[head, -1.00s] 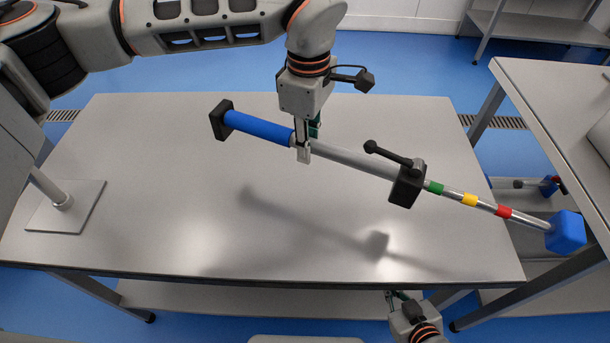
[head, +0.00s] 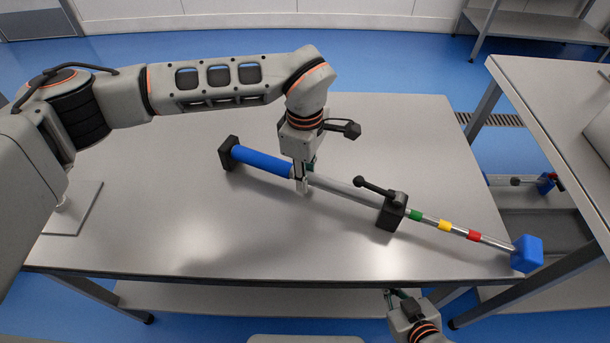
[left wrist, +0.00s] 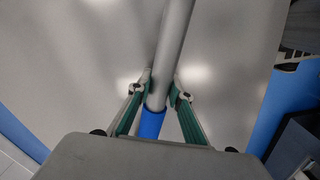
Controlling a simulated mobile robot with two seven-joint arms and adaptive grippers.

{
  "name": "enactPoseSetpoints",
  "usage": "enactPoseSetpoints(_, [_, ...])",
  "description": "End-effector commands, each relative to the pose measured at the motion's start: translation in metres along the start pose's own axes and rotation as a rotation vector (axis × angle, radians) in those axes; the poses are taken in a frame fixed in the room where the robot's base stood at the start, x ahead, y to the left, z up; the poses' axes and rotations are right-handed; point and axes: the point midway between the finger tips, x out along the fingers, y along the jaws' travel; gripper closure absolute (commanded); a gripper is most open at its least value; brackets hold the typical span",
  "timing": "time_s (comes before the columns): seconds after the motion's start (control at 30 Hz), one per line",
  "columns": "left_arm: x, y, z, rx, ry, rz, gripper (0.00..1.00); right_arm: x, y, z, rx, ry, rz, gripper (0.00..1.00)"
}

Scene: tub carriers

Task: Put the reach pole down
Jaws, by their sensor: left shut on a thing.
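The reach pole (head: 342,189) lies slantwise low over the steel table (head: 130,225), touching it or very close; I cannot tell which. It has a blue grip (head: 262,163), a black end cap (head: 228,152), a black block with a lever (head: 391,211), green, yellow and red bands, and a blue tip (head: 527,254) past the table's right edge. My left gripper (head: 301,187) is shut on the grey tube beside the blue grip. In the left wrist view its fingers flank the tube (left wrist: 173,45). My right gripper (head: 398,297) is below the table's front edge, apart from the pole.
A second table (head: 540,100) stands at the right, with a lower shelf (head: 540,215) holding another item with a blue end. A shelf unit (head: 540,27) stands at the back right.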

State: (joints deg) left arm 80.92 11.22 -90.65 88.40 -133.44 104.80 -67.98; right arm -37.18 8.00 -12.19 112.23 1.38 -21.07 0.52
Motion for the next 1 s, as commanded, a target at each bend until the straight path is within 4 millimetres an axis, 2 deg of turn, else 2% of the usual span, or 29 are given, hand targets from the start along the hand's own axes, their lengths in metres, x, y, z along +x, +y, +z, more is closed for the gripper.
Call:
enactPoseSetpoints(0.07, [0.000,0.000,0.000,0.000,0.002,0.000,1.00,0.000,0.000,0.000,0.000,-0.001,0.000,1.00])
enactPoseSetpoints(0.1, [0.002,-0.001,-0.001,0.000,0.003,-0.003,0.78,0.000,0.000,0.000,0.000,-0.001,0.000,1.00])
enactPoseSetpoints(0.17, [0.002,-0.001,-0.001,0.000,0.004,-0.003,0.64,0.000,0.000,0.000,0.000,0.000,0.000,1.00])
enactPoseSetpoints(0.5, [0.001,-0.001,-0.001,0.000,0.003,-0.002,0.64,0.000,0.000,-0.001,0.000,0.002,0.001,1.00])
enactPoseSetpoints(0.63, [-0.009,0.000,-0.001,0.000,0.004,0.000,0.64,0.000,0.001,-0.003,0.000,0.005,0.001,1.00])
enactPoseSetpoints(0.77, [-0.029,0.000,-0.001,0.001,0.004,0.002,0.64,0.000,0.001,-0.004,0.000,0.006,0.001,1.00])
enactPoseSetpoints(1.0, [-0.079,0.001,-0.001,0.000,0.005,0.002,0.64,0.000,0.001,-0.003,0.000,0.006,0.001,1.00])
